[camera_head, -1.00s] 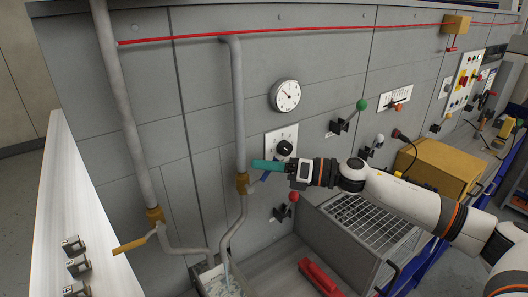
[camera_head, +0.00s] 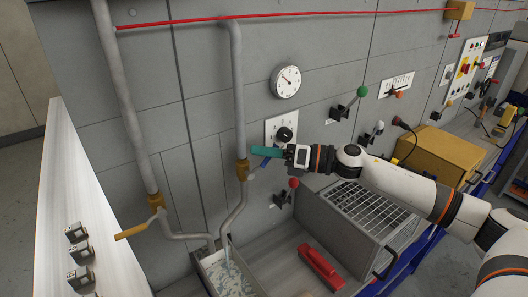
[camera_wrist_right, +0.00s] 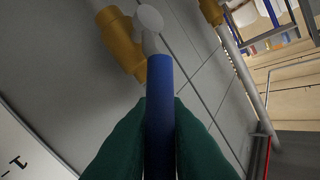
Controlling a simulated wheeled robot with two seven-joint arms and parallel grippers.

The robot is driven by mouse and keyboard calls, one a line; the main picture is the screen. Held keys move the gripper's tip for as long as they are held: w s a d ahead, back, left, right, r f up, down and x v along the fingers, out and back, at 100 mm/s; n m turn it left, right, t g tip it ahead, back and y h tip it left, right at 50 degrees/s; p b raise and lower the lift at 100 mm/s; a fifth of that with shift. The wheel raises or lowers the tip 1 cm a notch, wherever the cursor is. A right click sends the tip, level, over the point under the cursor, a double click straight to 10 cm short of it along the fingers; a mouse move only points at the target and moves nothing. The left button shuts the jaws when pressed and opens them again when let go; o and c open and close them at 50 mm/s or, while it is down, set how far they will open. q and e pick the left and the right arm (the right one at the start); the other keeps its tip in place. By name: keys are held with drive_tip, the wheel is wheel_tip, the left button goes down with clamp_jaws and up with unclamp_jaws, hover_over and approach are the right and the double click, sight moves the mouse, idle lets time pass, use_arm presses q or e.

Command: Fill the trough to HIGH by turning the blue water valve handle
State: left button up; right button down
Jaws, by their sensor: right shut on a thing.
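The blue water valve handle (camera_wrist_right: 159,78) sticks out from a brass valve body (camera_wrist_right: 122,45) in the right wrist view. My right gripper (camera_wrist_right: 160,112) has its two green fingers shut on the handle, one on each side. In the head view, this gripper (camera_head: 266,152) is beside the brass valve (camera_head: 242,169) on the grey pipe, partly covering the blue handle (camera_head: 266,161). Below the pipe, the trough (camera_head: 205,273) holds pale, streaky water, and a thin stream appears to fall from the pipe end. My left gripper is not in view.
A black knob panel (camera_head: 281,127) and a round gauge (camera_head: 285,81) are on the wall near my gripper. A grated box (camera_head: 363,215) and a red object (camera_head: 320,267) lie below my arm.

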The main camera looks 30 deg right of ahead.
drive_tip(key=shift+w+d+f+m+t+y+b, duration=0.1)
drive_tip(key=shift+d+f+m+t+y+b, duration=0.25)
drive_tip(key=shift+f+m+t+b, duration=1.9)
drive_tip(key=shift+w+d+r+m+t+y+b, duration=0.1)
drive_tip(key=shift+d+r+m+b, duration=0.8)
drive_tip(key=shift+b, duration=3.2)
drive_tip(key=shift+d+f+m+t+y+b, duration=0.2)
drive_tip(key=shift+f+m+t+b, duration=0.9)
drive_tip(key=shift+m+b, duration=1.45)
drive_tip(key=shift+n+b, duration=0.5)
drive_tip(key=shift+b, duration=0.15)
drive_tip(key=c, duration=1.5)
unclamp_jaws()
drive_tip(key=shift+o, duration=0.2)
drive_tip(key=b+v, duration=0.3)
drive_tip(key=v, duration=0.4)
drive_tip(key=shift+s+f, duration=0.15)
